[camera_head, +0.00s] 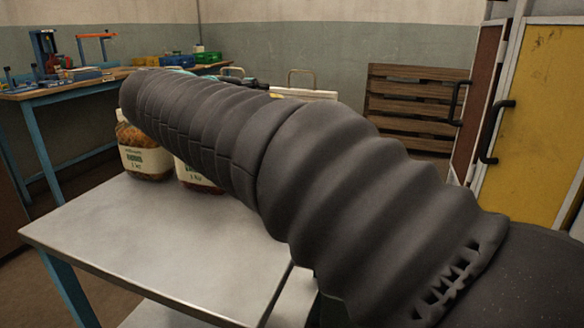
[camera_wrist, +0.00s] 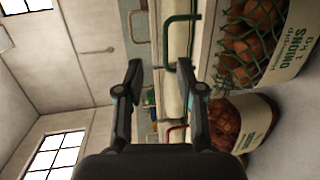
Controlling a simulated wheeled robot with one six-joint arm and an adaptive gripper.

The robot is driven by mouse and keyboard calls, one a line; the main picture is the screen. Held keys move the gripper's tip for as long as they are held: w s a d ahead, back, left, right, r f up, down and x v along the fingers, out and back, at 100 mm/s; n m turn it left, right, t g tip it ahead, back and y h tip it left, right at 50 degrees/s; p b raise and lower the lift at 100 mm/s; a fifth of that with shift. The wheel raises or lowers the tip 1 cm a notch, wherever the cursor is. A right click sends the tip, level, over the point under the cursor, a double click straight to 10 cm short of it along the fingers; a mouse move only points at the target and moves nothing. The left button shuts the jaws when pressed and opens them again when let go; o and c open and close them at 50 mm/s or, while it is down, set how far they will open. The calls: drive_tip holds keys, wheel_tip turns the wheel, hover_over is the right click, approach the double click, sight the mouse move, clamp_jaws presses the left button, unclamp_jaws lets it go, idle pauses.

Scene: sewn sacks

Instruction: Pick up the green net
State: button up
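In the wrist view, which is turned on its side, the green net (camera_wrist: 243,42) is a mesh sack of brown onions with a white label, at the upper right. A green loop handle (camera_wrist: 169,45) stands out beyond its top end. My gripper (camera_wrist: 166,80) is open and empty, its fingers apart and pointing toward the sacks. The green loop lies ahead of the fingertips; I see no contact. In the head view my arm hides the gripper, and I cannot tell which sack there is the green net.
In the head view two labelled sacks (camera_head: 146,160) stand on the metal table (camera_head: 150,235), partly behind my arm. A workbench (camera_head: 60,90) is at left, a wooden pallet (camera_head: 415,105) behind, a yellow cabinet (camera_head: 540,110) at right.

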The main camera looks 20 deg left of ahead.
drive_tip(key=shift+f+p+x, duration=0.15)
drive_tip(key=shift+f+x, duration=0.05)
drive_tip(key=shift+x, duration=1.65)
drive_tip(key=shift+f+p+x, duration=0.15)
drive_tip(key=shift+x, duration=1.65)
drive_tip(key=shift+s, duration=0.15)
clamp_jaws()
drive_tip(key=shift+d+r, duration=0.1)
drive_tip(key=shift+r, duration=0.05)
